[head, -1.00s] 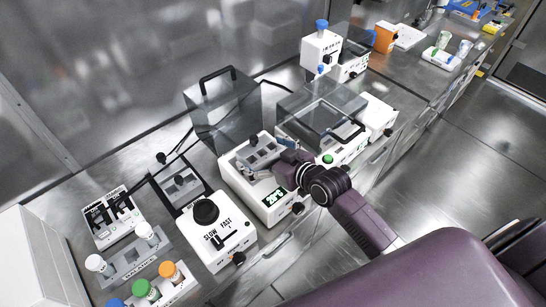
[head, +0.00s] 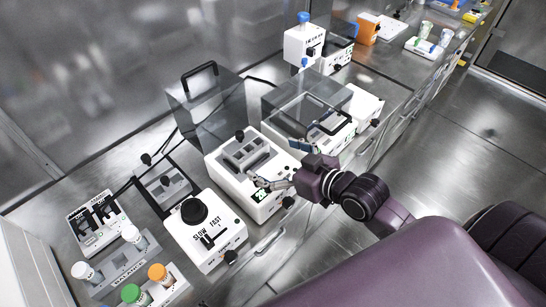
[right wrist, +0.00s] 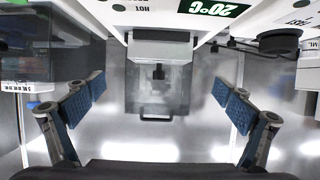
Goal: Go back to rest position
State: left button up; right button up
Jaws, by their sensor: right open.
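My right gripper (head: 280,165) is in the head view, at the front right corner of a white heating block unit (head: 222,173). Its jaws are spread and nothing is between them. In the right wrist view my right gripper (right wrist: 160,92) shows its two blue-padded fingers wide apart. The unit has a grey block on top and a display that reads 20°C in the right wrist view. Part of its front edge is hidden behind the gripper. My left gripper is in neither view.
A clear-lidded device (head: 305,100) stands close behind the gripper. A white unit marked SLOW and FAST (head: 208,232) stands left of the heating unit. A rack (head: 115,268) and capped tubes are at lower left. Open floor (head: 470,140) lies to the right.

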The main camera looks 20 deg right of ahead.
aim_at(275, 196)
jog(key=s+f+g, duration=0.1)
jog(key=s+f, duration=0.1)
jog(key=s+a+f+g+h, duration=0.1)
jog(key=s+f, duration=0.1)
jog(key=s+f+g, duration=0.1)
jog(key=s+f, duration=0.2)
jog(key=shift+a+f+m+g+h, duration=0.1)
jog(key=shift+a+m+g+h, duration=0.1)
jog(key=shift+m+g+h, duration=0.1)
jog(key=s+d+f+m+g+h, duration=0.1)
jog(key=s+f+g+h, duration=0.35)
jog(key=s, duration=0.95)
notch_tip(275, 196, down, 28)
jog(key=s+f+g+y+b, duration=0.1)
jog(key=s+g+y+b, duration=0.1)
jog(key=g, duration=0.1)
jog(key=s+d+f, duration=0.3)
jog(key=s+f, duration=1.4)
jog(key=shift+g+b, duration=0.35)
jog(key=shift+s+h, duration=0.1)
jog(key=shift+h, duration=0.15)
